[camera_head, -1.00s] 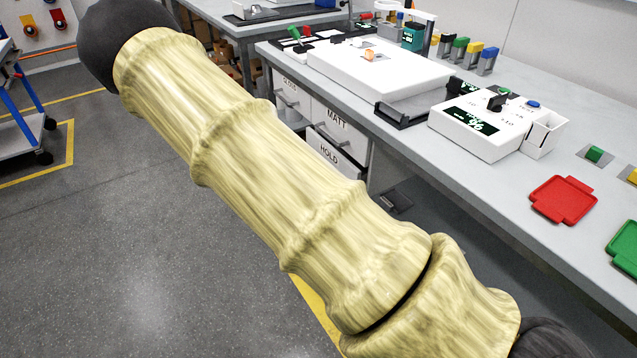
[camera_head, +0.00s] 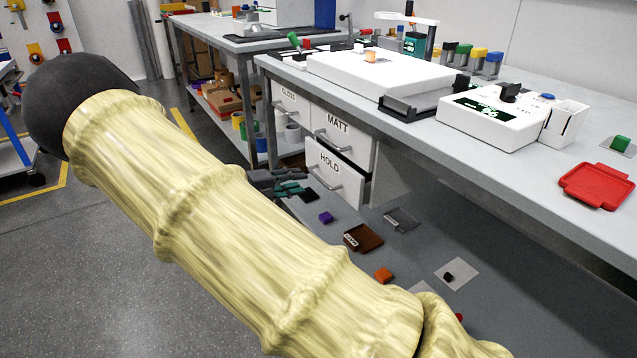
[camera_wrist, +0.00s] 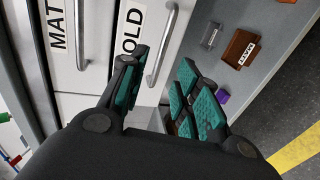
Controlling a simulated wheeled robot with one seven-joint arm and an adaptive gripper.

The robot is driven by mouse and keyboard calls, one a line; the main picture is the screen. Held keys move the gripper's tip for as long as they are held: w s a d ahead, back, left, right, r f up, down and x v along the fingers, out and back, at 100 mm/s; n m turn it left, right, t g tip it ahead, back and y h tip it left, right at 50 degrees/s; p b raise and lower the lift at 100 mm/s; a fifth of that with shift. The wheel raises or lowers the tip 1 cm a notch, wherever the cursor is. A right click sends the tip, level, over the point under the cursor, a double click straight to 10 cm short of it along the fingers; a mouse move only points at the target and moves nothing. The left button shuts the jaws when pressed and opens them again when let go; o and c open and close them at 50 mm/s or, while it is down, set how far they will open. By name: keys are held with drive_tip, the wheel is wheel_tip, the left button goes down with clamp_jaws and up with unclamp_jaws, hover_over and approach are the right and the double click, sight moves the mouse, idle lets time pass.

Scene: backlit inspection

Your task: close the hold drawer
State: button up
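The hold drawer (camera_head: 350,188) is the lower white drawer under the bench, with a "HOLD" label and a bar handle. Its front stands out a little from the cabinet in the head view. In the wrist view its front (camera_wrist: 118,78) and handle (camera_wrist: 165,45) are close ahead. My gripper (camera_head: 290,188) is low beside the drawer's left lower side in the head view, partly hidden by my arm. In the wrist view its teal-padded fingers (camera_wrist: 160,90) are apart with nothing held. One finger overlaps the drawer front; I cannot tell whether it touches.
The MATT drawer (camera_head: 338,128) is above and the GLOSS drawer (camera_head: 288,100) to its left. On the grey surface below lie a brown tray (camera_head: 362,237), a purple block (camera_head: 326,217), an orange block (camera_head: 383,275) and a grey tray (camera_head: 400,219). The bench top (camera_head: 500,160) overhangs.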

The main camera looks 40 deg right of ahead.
sight(317, 178)
drive_tip(key=b+x, duration=0.2)
drive_tip(key=x, duration=0.6)
drive_tip(key=shift+d+f+b, duration=0.1)
drive_tip(key=shift+d+b, duration=0.15)
drive_tip(key=shift+b, duration=0.05)
clamp_jaws()
